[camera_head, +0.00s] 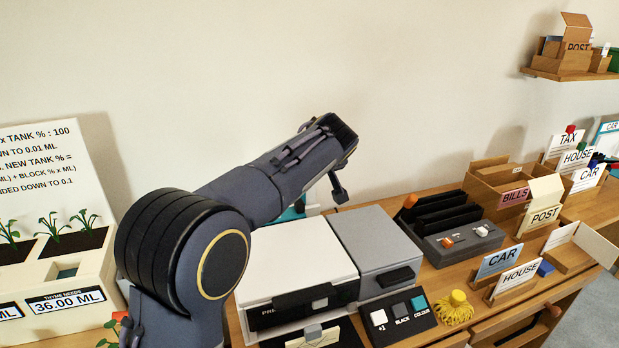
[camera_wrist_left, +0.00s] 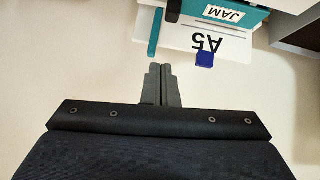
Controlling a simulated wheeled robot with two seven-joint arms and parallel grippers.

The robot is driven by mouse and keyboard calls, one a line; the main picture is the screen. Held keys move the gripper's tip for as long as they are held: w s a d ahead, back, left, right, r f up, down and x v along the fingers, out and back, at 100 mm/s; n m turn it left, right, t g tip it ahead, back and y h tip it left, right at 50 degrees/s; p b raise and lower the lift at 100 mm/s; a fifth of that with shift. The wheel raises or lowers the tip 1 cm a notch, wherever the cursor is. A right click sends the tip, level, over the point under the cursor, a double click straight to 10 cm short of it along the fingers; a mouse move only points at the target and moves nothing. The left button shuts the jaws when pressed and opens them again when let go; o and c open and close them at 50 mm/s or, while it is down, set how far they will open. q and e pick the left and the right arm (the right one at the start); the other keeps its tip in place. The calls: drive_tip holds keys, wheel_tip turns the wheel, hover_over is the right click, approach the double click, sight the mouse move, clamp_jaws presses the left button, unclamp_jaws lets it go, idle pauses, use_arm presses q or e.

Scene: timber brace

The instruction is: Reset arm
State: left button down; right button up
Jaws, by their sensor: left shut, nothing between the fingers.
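My left arm rises from the lower left of the head view and stretches up to the right across the printer-like machine. My left gripper (camera_head: 339,194) hangs at its end, above and behind the machine, near the wall. In the left wrist view the two fingers of my left gripper (camera_wrist_left: 160,68) are together, with nothing between them. The fingers are apart from the teal and white items beyond them. My right gripper is in neither view.
The white and grey machine (camera_head: 295,258) stands below my arm. A planter (camera_head: 60,285) is at the left. Card holders, a wooden box (camera_head: 490,182) and a yellow tufted thing (camera_head: 454,309) crowd the desk at the right. The wrist view shows a JAM label (camera_wrist_left: 222,14) and A5 card (camera_wrist_left: 205,42).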

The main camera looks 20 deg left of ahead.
use_arm(q)
drive_tip(key=s+a+m+g+h+p, duration=0.1)
drive_tip(key=s+a+h+p, duration=0.15)
drive_tip(key=s, duration=0.65)
drive_tip(key=s+a+m+g+h+p, duration=0.1)
drive_tip(key=s+a+h+p, duration=0.2)
drive_tip(key=s, duration=0.7)
drive_tip(key=s+d+f+m+h+p, duration=0.1)
drive_tip(key=s+d+f+m, duration=0.1)
drive_tip(key=s, duration=0.9)
drive_tip(key=s+d+f+m+h+p, duration=0.2)
drive_tip(key=s+d, duration=0.2)
drive_tip(key=s, duration=0.6)
drive_tip(key=shift+s+f, duration=0.3)
drive_tip(key=shift+s, duration=0.05)
